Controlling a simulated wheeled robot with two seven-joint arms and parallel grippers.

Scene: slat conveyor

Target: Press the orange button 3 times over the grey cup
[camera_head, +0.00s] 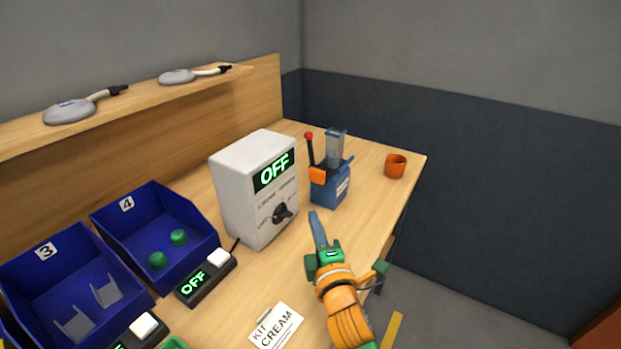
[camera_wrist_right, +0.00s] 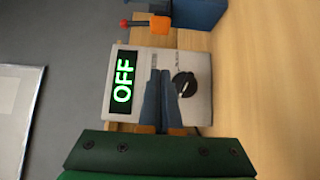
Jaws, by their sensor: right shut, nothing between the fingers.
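A blue dispenser (camera_head: 328,191) with a clear hopper (camera_head: 336,147) stands toward the back of the table. An orange button-like block (camera_head: 317,175) sits on its front, and a red-knobbed lever (camera_head: 309,136) rises beside it. The orange block (camera_wrist_right: 160,25) also shows at the top of the right wrist view. My right gripper (camera_head: 314,216) is shut and empty, above the table in front of the dispenser and apart from it. Its blue fingers (camera_wrist_right: 160,74) point toward the control box in the wrist view. I see no grey cup. My left gripper is out of view.
A white control box (camera_head: 238,200) reading OFF, with a black dial, stands left of the dispenser. An orange cup (camera_head: 395,167) stands near the right table edge. Blue bins (camera_head: 150,207), small OFF switch boxes (camera_head: 206,279) and a KIT CREAM card (camera_head: 276,326) are nearer.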

